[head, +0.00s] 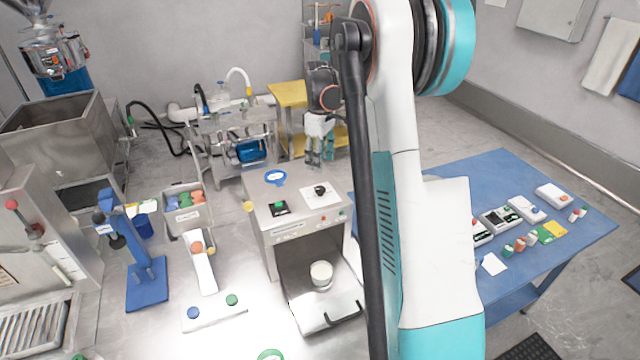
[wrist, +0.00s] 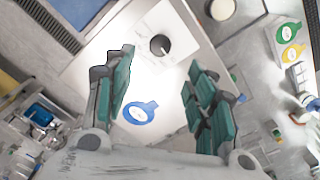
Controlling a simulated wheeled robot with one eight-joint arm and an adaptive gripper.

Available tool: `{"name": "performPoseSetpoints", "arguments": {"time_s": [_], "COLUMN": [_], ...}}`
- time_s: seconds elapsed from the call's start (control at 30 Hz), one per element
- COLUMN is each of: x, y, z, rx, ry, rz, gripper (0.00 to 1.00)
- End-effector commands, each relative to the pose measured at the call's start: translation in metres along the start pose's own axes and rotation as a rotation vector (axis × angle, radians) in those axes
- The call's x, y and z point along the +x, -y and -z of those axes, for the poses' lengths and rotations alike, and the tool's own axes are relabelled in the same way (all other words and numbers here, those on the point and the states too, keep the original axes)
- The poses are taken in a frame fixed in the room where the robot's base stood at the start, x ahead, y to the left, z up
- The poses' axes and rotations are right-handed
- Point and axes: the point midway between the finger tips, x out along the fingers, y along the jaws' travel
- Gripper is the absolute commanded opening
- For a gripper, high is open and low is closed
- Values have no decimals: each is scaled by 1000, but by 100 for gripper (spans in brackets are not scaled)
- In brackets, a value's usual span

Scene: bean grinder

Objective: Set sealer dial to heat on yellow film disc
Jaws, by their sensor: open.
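The sealer (head: 291,231) is a pale metal box with an open front. Its dial, a small black knob (head: 320,189), sits on a white plate on the top; it also shows in the wrist view (wrist: 159,45). The dial's markings are too small to read. A blue film disc (head: 276,177) lies on the sealer top, also seen in the wrist view (wrist: 140,112). A yellow disc (wrist: 292,53) and a green disc (wrist: 289,32) lie at the right of the wrist view. My gripper (head: 320,160) is open and empty above the sealer top, with the dial seen between and beyond its fingers (wrist: 162,62).
A white cup (head: 321,274) stands on the sealer's open lower tray. A grey bin (head: 188,213) stands to the left. A blue table (head: 505,175) with several small devices is at the right.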

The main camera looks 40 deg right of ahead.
Motion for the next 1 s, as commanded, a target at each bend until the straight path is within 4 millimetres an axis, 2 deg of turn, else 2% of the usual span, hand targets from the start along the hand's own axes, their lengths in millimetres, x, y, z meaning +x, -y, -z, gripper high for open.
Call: {"name": "performPoseSetpoints", "arguments": {"time_s": [0.3, 0.5, 0.7, 0.97, 1.0], "x": [63, 90, 101, 102, 102], "y": [0, 0, 0, 0, 0], "z": [1, 0, 0, 0, 0], "rx": [0, 1, 1, 1, 1], "ry": [-1, -1, -1, -1, -1], "rz": [-1, -1, -1, -1, -1], "gripper": [51, 51, 51, 51, 44]}}
